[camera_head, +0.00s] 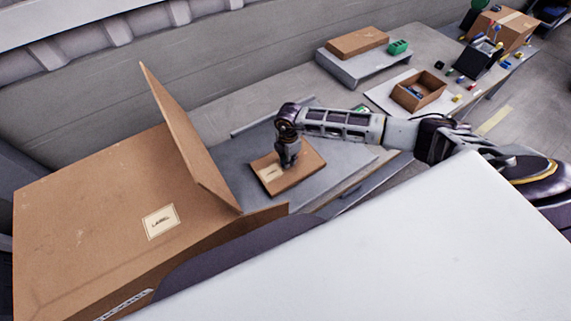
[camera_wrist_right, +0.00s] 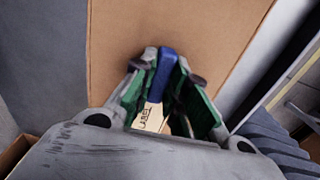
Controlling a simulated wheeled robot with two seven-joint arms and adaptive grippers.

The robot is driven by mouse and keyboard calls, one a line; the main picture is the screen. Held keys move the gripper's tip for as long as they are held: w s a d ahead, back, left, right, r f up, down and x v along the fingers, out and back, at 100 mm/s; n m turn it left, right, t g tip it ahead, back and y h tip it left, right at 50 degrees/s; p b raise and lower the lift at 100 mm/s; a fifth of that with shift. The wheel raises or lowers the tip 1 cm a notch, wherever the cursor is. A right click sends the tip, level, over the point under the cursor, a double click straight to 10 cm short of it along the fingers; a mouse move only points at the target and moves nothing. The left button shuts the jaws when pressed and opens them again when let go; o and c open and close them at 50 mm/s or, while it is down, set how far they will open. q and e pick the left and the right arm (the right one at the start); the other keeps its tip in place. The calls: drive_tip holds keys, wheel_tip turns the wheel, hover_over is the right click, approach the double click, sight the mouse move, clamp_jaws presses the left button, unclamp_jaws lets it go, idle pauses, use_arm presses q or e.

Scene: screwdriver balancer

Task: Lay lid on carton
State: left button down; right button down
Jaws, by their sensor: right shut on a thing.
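A flat brown lid-like panel (camera_head: 307,166) with a pale label lies on or just above the grey table surface; I cannot tell which. My right gripper (camera_head: 289,160) points down over its middle. In the right wrist view the same brown panel (camera_wrist_right: 215,38) fills the middle. There my right gripper's green fingers (camera_wrist_right: 165,88) are shut on a blue upright grip (camera_wrist_right: 167,66) over the panel. A small open carton (camera_head: 431,86) with something blue inside stands on a white mat, to the right beyond my forearm. My left gripper is out of view.
A large cardboard box (camera_head: 85,205) with a raised flap (camera_head: 185,140) stands at left. A white raised stand (camera_head: 352,66) at the back bears a brown flat box (camera_head: 357,42) and a green item (camera_head: 398,47). Small coloured parts lie right of the carton.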

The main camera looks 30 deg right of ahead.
drive_tip(key=shift+w+r+p, duration=0.1)
drive_tip(key=shift+r+p, duration=1.7)
drive_tip(key=shift+r, duration=0.95)
